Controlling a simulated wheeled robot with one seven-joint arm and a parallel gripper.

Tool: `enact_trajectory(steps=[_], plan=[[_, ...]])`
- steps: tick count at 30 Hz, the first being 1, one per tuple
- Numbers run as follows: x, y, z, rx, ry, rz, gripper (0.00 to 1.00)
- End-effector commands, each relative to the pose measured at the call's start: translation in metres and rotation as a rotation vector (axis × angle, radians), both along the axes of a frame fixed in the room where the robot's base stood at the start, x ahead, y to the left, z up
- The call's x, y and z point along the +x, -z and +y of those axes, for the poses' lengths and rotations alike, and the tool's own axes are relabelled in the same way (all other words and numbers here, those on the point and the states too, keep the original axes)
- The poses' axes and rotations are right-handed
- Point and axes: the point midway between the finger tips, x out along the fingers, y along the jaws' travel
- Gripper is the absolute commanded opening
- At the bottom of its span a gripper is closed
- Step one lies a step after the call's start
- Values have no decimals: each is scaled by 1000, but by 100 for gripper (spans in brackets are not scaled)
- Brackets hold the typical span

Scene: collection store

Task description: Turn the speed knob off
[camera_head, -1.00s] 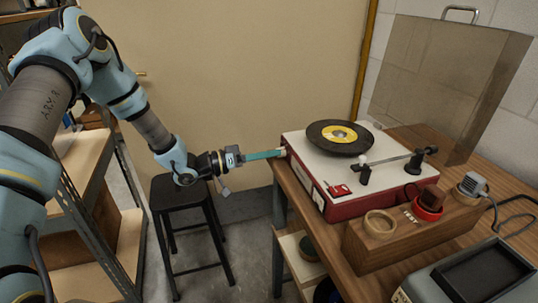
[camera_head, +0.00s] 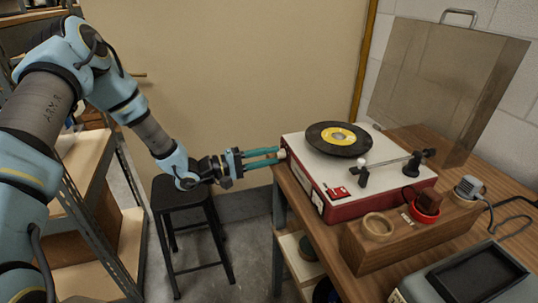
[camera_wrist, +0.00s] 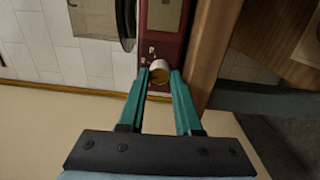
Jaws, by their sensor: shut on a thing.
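The record player (camera_head: 330,190) is a red case with a cream top, standing on the wooden table, with a black record (camera_head: 339,138) on it. The speed knob (camera_wrist: 159,72) is a small pale cylinder on the case's side, seen in the wrist view. My gripper (camera_head: 281,154) reaches in from the left, and its two teal fingers are shut on the knob, one on each side. In the wrist view, my fingertips (camera_wrist: 160,72) flank the knob. Small marks show on the red panel beside the knob, but they are too small to read.
A clear lid (camera_head: 445,85) stands upright behind the player. A wooden block (camera_head: 405,232) with round holders is in front of it, and a grey device (camera_head: 470,278) sits at the lower right. A black stool (camera_head: 183,196) stands below my arm.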

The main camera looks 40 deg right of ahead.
Motion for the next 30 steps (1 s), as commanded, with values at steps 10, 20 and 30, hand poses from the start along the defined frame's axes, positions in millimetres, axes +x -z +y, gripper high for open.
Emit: enact_trajectory(steps=[10, 20, 30], plan=[[1, 0, 1, 114, -4, 291, 0], [1, 0, 1, 186, -3, 476, 0], [1, 1, 1, 215, -3, 546, 0]])
